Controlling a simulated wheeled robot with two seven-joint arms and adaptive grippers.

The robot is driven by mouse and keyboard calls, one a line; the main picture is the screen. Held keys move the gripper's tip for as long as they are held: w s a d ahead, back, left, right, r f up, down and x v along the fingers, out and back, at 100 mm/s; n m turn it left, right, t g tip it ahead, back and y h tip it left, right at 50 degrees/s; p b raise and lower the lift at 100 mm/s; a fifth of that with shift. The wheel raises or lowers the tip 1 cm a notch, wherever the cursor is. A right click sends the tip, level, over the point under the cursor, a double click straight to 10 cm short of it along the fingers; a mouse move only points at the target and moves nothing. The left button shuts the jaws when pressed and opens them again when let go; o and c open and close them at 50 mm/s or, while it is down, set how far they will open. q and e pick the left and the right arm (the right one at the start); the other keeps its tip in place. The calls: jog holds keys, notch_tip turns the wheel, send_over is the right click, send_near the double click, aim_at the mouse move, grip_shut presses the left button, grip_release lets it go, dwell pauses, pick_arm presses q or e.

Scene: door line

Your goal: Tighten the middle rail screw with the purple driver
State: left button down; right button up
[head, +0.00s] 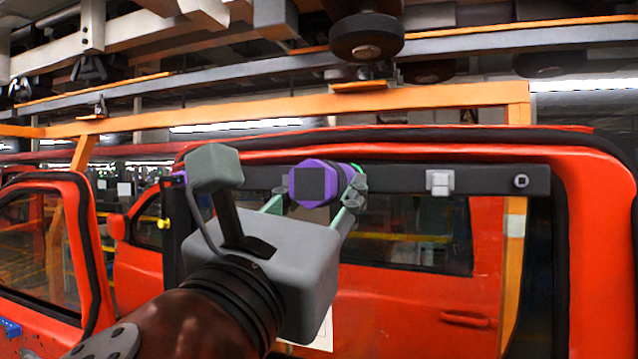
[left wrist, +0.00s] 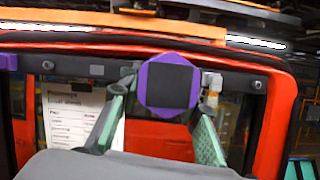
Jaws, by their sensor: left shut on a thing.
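My left gripper (head: 316,200) has green fingers shut on the purple driver (head: 308,182), in front of the dark rail (head: 400,180) across the top of the red door frame. In the left wrist view, the driver's hexagonal purple back end with a dark square face (left wrist: 168,86) sits between the fingertips of the left gripper (left wrist: 165,90). A rail screw (head: 521,180) shows at the rail's right end. The left wrist view also shows a left end screw (left wrist: 48,65). The middle screw is hidden behind the driver; I cannot tell whether the tip touches it. My right gripper is not in view.
A light grey block (head: 440,182) sits on the rail right of the driver. A white printed sheet (left wrist: 73,118) hangs below the rail at left. The red door frame (head: 600,215) stands at the right. Another red door (head: 75,250) is at the left.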

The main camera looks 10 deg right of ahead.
aim_at(309, 191)
pick_arm(q)
jog(key=shift+a, duration=0.1)
jog(key=shift+s+a+b, duration=0.15)
jog(key=shift+s+a, duration=0.45)
jog(key=shift+s, duration=0.35)
jog(key=shift+s+a+b, duration=0.1)
jog(key=shift+s+a, duration=0.55)
jog(key=shift+s, duration=0.3)
jog(key=shift+s+a+b, duration=0.15)
jog(key=shift+s+a, duration=0.45)
jog(key=shift+s, duration=0.35)
jog(key=shift+w+d, duration=0.1)
